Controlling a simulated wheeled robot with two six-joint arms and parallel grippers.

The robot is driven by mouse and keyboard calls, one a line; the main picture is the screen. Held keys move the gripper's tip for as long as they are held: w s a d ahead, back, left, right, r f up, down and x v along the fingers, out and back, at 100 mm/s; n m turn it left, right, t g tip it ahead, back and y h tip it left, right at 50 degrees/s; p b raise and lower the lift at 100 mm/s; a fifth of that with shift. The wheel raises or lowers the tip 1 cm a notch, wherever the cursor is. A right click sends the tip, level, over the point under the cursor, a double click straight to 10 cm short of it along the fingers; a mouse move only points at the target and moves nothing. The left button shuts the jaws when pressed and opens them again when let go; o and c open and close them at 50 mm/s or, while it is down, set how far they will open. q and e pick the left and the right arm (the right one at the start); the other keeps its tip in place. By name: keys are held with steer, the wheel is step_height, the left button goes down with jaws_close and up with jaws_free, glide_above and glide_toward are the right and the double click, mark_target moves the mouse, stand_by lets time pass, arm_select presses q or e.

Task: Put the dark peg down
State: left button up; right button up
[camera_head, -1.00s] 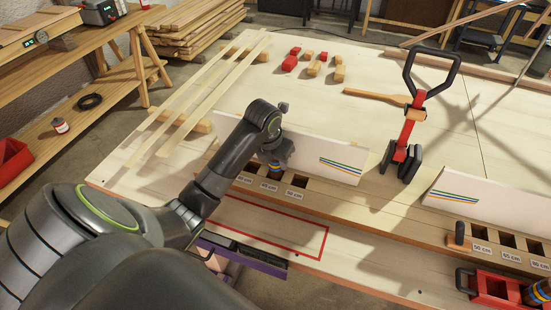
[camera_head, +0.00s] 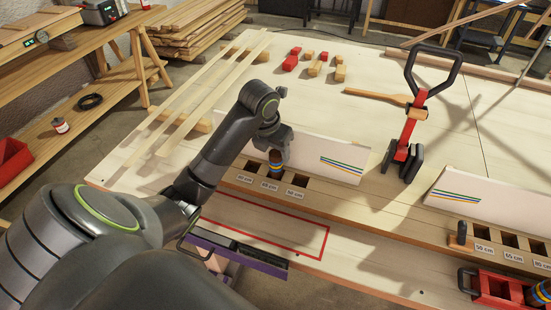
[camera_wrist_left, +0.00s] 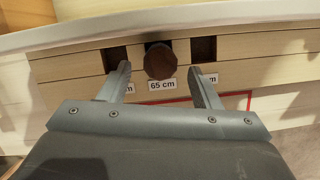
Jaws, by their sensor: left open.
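The dark peg (camera_head: 276,162) stands at the middle hole of the left wooden rack (camera_head: 335,200), with coloured bands on its side. In the left wrist view its dark brown top (camera_wrist_left: 160,61) shows above the 65 cm label (camera_wrist_left: 162,85); its lower end is hidden. My left gripper (camera_wrist_left: 160,75) is open, its fingers apart on either side of the peg with gaps visible. In the head view my left gripper (camera_head: 270,141) is just above and behind the peg. My right gripper is not in view.
A white panel with coloured stripes (camera_head: 325,158) stands right behind the rack. A red-and-black clamp-like tool (camera_head: 405,150) stands to its right. A second rack (camera_head: 510,242) holds another dark peg (camera_head: 460,235). A red outline (camera_head: 325,243) marks bare board in front.

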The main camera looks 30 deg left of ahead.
arm_select(q)
steer(key=p+v, duration=0.6)
steer(key=v, duration=0.1)
stand_by(0.6)
